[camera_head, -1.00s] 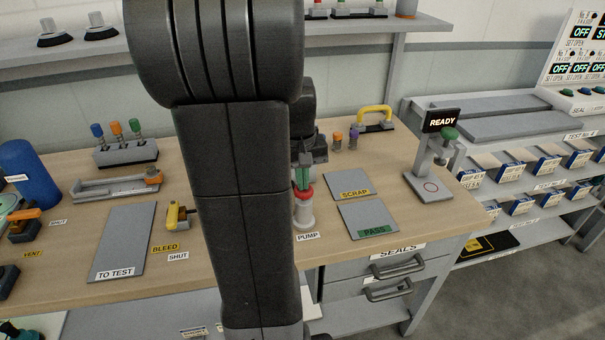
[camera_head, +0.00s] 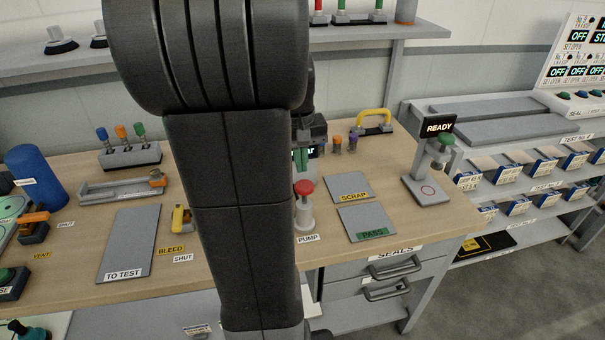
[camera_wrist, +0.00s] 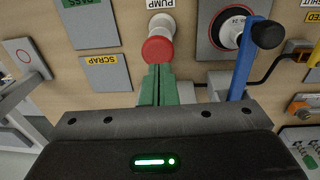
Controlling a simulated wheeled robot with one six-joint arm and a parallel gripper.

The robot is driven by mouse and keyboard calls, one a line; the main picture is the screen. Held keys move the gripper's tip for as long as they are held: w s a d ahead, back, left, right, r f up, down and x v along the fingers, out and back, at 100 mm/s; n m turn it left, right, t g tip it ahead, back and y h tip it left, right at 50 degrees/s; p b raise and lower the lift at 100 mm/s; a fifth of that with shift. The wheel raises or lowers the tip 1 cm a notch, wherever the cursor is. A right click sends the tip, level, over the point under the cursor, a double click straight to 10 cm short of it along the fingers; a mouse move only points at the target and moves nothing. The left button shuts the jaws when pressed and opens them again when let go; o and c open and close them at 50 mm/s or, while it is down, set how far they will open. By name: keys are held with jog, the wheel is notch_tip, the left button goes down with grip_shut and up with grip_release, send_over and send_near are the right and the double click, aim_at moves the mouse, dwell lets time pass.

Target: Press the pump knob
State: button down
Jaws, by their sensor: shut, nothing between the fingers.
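The pump has a red knob (camera_head: 304,187) on a pale round body (camera_head: 304,213), standing upright on the bench behind the PUMP label (camera_head: 308,238). My gripper (camera_head: 301,158) has green fingers held together and is empty. In the head view its tips are above the red knob, with a small gap showing. In the wrist view the green fingers (camera_wrist: 158,72) point at the near edge of the red knob (camera_wrist: 157,48); whether they touch cannot be told there. My arm hides part of the bench left of the pump.
SCRAP (camera_head: 348,190) and PASS (camera_head: 366,223) plates lie right of the pump. A READY stand (camera_head: 428,188) is farther right. In the wrist view a blue lever (camera_wrist: 243,60) with a black ball end stands close beside my fingers.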

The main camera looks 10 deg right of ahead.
aim_at(305, 185)
notch_tip(305, 185, up, 6)
jog(key=shift+a+r, duration=0.15)
jog(key=shift+a, duration=0.05)
jog(key=shift+s, duration=0.1)
jog(key=shift+y, duration=0.6)
jog(key=d+r+b, duration=0.1)
jog(key=d+r, duration=0.1)
jog(key=r, duration=0.1)
jog(key=shift+s+d+r+b, duration=0.1)
jog(key=shift+s+d+b, duration=0.1)
jog(key=shift+b, duration=0.15)
jog(key=f, duration=1.4)
jog(key=shift+w+a, duration=0.35)
jog(key=shift+a, duration=0.05)
